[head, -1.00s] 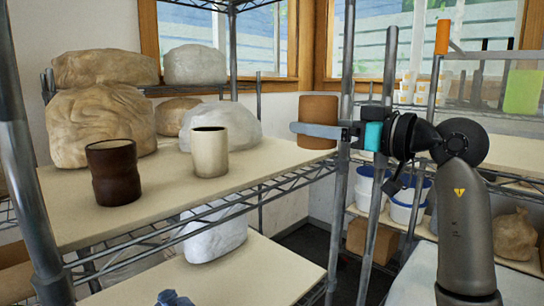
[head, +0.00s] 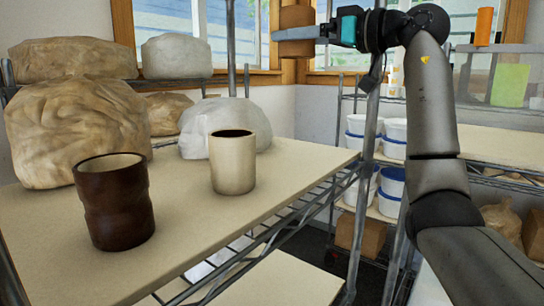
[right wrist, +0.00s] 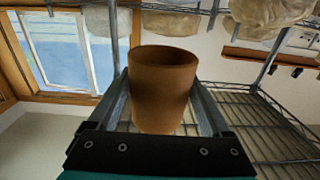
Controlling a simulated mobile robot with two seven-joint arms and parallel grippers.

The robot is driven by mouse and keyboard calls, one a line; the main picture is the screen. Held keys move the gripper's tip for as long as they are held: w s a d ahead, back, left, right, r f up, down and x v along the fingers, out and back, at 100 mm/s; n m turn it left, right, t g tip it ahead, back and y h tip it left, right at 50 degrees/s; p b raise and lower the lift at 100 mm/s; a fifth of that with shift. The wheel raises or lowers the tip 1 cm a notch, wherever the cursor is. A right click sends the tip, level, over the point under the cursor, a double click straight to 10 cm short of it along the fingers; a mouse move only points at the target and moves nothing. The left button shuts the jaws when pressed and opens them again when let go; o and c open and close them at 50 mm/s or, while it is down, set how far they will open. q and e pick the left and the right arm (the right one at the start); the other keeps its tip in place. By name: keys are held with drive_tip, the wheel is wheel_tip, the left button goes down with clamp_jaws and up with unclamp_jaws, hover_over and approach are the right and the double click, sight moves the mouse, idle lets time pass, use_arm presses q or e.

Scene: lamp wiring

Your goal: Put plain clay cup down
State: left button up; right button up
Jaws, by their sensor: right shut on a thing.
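The plain clay cup (head: 297,17) is orange-brown and is held in the air at the top of the head view, beyond the back right part of the shelf board. My right gripper (head: 296,34) is shut around it, with one finger across its near side. The right wrist view shows the cup (right wrist: 163,92) upright between both fingers, its rim facing away from the palm's underside and its base partly hidden by the gripper body. My left gripper is not in view.
A dark brown cup (head: 114,203) and a cream cup (head: 232,163) stand on the shelf board (head: 190,225). Wrapped clay lumps (head: 75,130) fill its back left. The board's right part is bare. A metal post (head: 368,130) stands at its right edge.

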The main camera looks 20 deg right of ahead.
hover_over(294, 160)
wheel_tip(294, 160, down, 15)
drive_tip(key=shift+f+b, duration=0.2)
drive_tip(key=shift+b, duration=0.2)
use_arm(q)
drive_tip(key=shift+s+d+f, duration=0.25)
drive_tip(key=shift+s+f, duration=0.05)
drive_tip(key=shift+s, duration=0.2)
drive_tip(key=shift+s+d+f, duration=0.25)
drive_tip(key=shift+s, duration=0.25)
use_arm(e)
drive_tip(key=shift+f, duration=2.2)
drive_tip(key=o, duration=1.5)
drive_tip(key=shift+f, duration=0.15)
drive_tip(key=shift+c, duration=0.2)
